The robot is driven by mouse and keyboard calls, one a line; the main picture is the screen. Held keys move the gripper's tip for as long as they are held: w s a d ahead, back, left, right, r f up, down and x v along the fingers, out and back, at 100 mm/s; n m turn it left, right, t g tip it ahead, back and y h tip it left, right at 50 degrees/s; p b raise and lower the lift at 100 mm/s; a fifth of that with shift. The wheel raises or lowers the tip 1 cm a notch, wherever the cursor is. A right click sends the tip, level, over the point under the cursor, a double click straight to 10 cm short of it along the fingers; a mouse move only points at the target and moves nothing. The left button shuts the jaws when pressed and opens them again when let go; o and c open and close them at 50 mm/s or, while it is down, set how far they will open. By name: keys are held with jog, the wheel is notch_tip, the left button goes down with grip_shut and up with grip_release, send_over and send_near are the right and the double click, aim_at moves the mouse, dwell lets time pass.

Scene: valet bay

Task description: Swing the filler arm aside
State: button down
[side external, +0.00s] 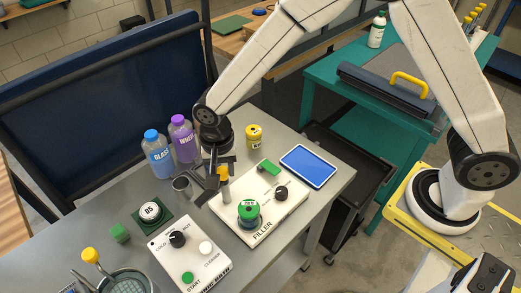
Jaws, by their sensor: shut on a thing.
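The white filler unit (267,222) sits on the grey table, with a green-topped knob, a black knob (281,193) and a green block-like piece (268,167) on it. At its left rear side stands a grey post with a yellow top (224,175), which appears to be part of the filler arm. My gripper (221,181) reaches down from above and is shut on this post. The dark fingers hide part of it, and I cannot make out the rest of the filler arm.
Bottles with blue (158,155) and purple (183,138) caps stand left of my gripper, with a metal cup (182,187) nearby. A yellow can (254,135) and a blue tablet (308,166) are behind and right. A white control box (190,255) is in front.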

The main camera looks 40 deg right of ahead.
jog(key=shift+m, duration=0.7)
jog(key=shift+c, duration=1.6)
grip_release()
jog(key=shift+r, duration=0.1)
jog(key=shift+r, duration=3.9)
